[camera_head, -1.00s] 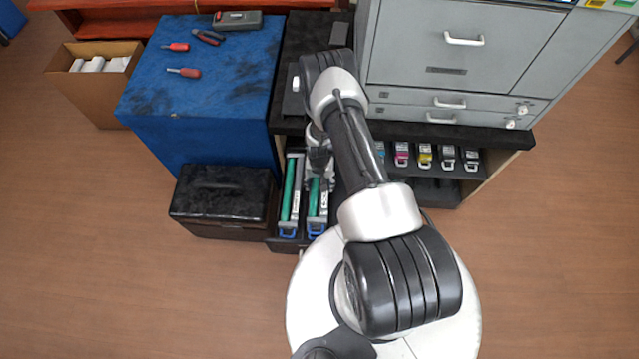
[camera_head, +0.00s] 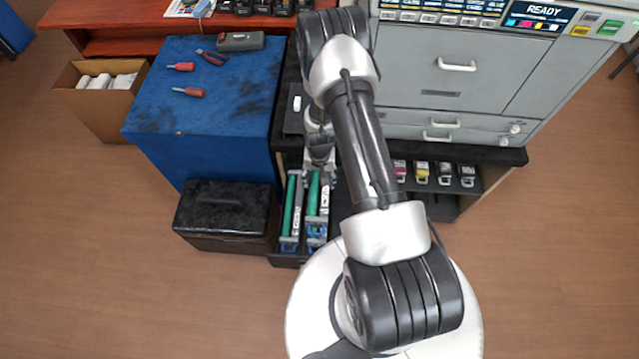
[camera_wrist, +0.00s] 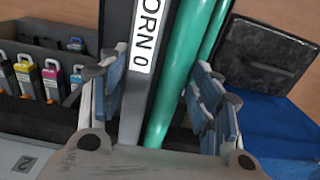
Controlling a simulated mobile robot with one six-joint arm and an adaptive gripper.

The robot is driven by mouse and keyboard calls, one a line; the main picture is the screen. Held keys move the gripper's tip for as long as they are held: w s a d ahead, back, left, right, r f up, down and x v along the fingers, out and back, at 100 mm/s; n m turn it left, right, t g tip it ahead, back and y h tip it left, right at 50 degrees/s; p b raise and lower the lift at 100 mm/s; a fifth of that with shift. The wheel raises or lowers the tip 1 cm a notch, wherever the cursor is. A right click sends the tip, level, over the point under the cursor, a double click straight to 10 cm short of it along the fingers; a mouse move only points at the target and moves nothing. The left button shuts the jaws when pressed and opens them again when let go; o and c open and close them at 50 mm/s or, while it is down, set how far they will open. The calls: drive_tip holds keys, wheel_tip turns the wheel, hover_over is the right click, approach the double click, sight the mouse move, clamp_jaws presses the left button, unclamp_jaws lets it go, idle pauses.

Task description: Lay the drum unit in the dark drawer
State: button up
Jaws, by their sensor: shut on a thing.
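My gripper (camera_head: 319,178) is shut on a drum unit (camera_head: 314,206) with a green roller, at the lower middle of the head view. In the wrist view my gripper's fingers (camera_wrist: 160,85), with blue pads, sit on both sides of this unit (camera_wrist: 180,70). The dark drawer (camera_head: 286,262) is under both units, mostly hidden. Whether the held unit is clear of the drawer floor, I cannot tell.
A black case (camera_head: 225,215) stands left of the drawer, beside the blue-topped cabinet (camera_head: 225,90). Several coloured toner cartridges (camera_head: 422,172) stand on a shelf to the right, under the grey printer (camera_head: 455,90). A cardboard box (camera_head: 97,100) is at far left.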

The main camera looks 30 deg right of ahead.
drive_tip(key=shift+r+p, duration=0.35)
drive_tip(key=shift+r, duration=1.8)
drive_tip(key=shift+w+r, duration=0.1)
drive_tip(key=a+r+n+b, duration=0.1)
drive_tip(key=a+r+n, duration=0.1)
drive_tip(key=a+r, duration=0.2)
drive_tip(key=a+r+n+b, duration=0.1)
drive_tip(key=a+r, duration=0.3)
drive_tip(key=r, duration=0.7)
drive_tip(key=a+r+n+b, duration=0.1)
drive_tip(key=a+r+n, duration=0.2)
drive_tip(key=r, duration=0.4)
drive_tip(key=shift+s+a+r+n, duration=0.3)
drive_tip(key=shift+a+n, duration=0.1)
drive_tip(key=shift+a, duration=0.45)
